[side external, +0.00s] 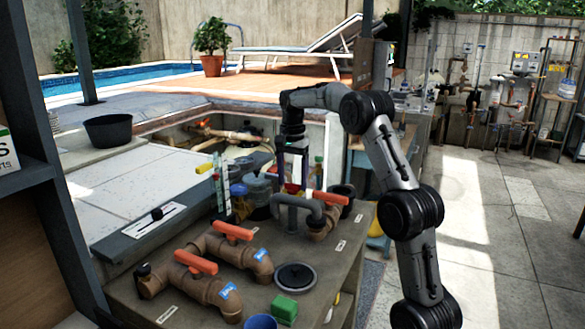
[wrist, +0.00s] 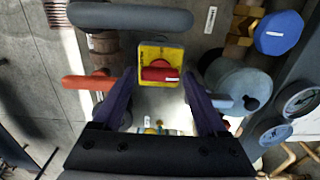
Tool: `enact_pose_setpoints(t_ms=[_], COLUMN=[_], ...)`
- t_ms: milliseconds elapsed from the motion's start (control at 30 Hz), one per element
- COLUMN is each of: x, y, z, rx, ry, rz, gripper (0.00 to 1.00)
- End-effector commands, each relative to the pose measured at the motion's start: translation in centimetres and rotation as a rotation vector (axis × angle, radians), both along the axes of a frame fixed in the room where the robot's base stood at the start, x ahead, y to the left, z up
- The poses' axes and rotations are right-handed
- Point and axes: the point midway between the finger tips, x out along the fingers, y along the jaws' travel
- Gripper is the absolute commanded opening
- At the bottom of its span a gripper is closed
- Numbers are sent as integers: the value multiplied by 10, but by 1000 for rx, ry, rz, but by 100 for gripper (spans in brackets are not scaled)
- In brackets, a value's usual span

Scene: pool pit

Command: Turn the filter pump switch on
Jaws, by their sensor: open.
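The filter pump switch appears to be the yellow plate (wrist: 152,51) with a red knob (wrist: 160,74) in the wrist view. The knob's grip bar lies across the picture with a small pale label on it. My gripper (wrist: 160,84) is open, its two dark fingers on either side of the switch and nothing held between them. I cannot tell how far the fingertips are from the knob. In the side external view my gripper (side external: 293,178) points down over the bench, and a small patch of red shows below it; the switch is mostly hidden there.
A thick grey pipe (side external: 298,203) arches close to my gripper. Brown pipes with orange valve handles (side external: 196,262) stand on the bench. A green block (side external: 284,309) and a round black lid (side external: 296,277) lie in front.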

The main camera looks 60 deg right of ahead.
Motion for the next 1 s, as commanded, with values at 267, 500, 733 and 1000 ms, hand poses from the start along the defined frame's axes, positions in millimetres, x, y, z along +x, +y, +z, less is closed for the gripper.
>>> enact_pose_setpoints(t_ms=[267,500,733,1000], x=[1,1,1,0], y=[-1,-1,-1,0], z=[43,95,125,136], rx=[-4,-3,-3,-2], ry=[-5,-4,-4,-2], rz=[0,0,-1,-1], gripper=[75,75,75,75])
